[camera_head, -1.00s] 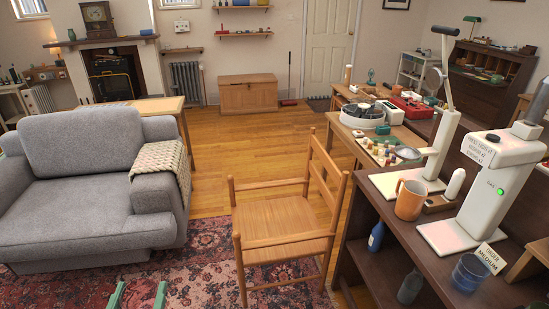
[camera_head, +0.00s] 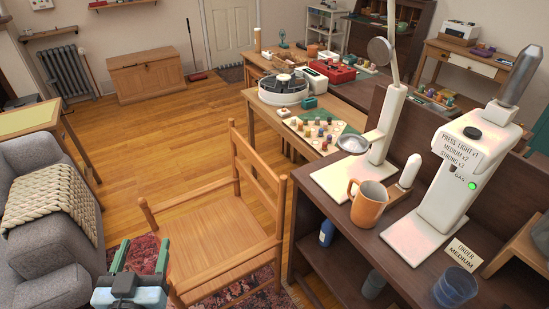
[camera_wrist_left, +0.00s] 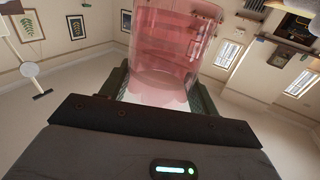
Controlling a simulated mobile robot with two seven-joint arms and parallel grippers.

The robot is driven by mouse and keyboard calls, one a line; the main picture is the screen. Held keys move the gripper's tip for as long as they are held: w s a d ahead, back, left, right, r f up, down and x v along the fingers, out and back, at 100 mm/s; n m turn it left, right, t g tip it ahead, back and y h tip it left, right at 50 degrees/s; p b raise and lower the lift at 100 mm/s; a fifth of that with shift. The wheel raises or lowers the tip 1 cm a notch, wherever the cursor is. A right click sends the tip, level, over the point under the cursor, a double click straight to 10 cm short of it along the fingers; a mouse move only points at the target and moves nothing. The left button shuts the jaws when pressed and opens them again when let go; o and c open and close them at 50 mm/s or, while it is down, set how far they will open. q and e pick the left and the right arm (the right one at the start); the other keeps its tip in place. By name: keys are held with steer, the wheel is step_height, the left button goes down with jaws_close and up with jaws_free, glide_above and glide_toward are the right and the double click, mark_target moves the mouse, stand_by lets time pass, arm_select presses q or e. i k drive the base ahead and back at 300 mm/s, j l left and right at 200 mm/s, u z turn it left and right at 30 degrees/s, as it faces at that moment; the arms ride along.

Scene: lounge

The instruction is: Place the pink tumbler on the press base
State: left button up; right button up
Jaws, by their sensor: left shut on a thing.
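A clear pink tumbler (camera_wrist_left: 175,50) fills the upper middle of the left wrist view, between the fingers of my left gripper (camera_wrist_left: 165,95). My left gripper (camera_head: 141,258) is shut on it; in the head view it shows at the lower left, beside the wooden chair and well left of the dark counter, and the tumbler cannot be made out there. A white press (camera_head: 455,170) with a green light and the words "PRESS LIGHT x1 MEDIUM x2 STRONG x3" stands on the counter. Its flat pale base plate (camera_head: 412,238) looks empty. My right gripper is not in view.
A white lever device (camera_head: 384,130) and an orange mug (camera_head: 369,205) stand left of the press. A blue glass (camera_head: 455,287) and a card reading "ORDER MEDIUM" (camera_head: 462,256) are in front. The wooden chair (camera_head: 215,240) stands between my gripper and the counter.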

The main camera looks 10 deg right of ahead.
mark_target(345, 177)
steer(key=i+z, duration=0.25)
steer(key=z, duration=0.15)
steer(key=i+j+z, duration=0.2)
steer(key=z, duration=0.25)
steer(key=i+j+z, duration=0.2)
steer(key=z, duration=0.2)
steer(key=i+j+z, duration=0.25)
steer(key=z, duration=0.15)
steer(key=i+j+z, duration=0.15)
steer(key=j+z, duration=0.25)
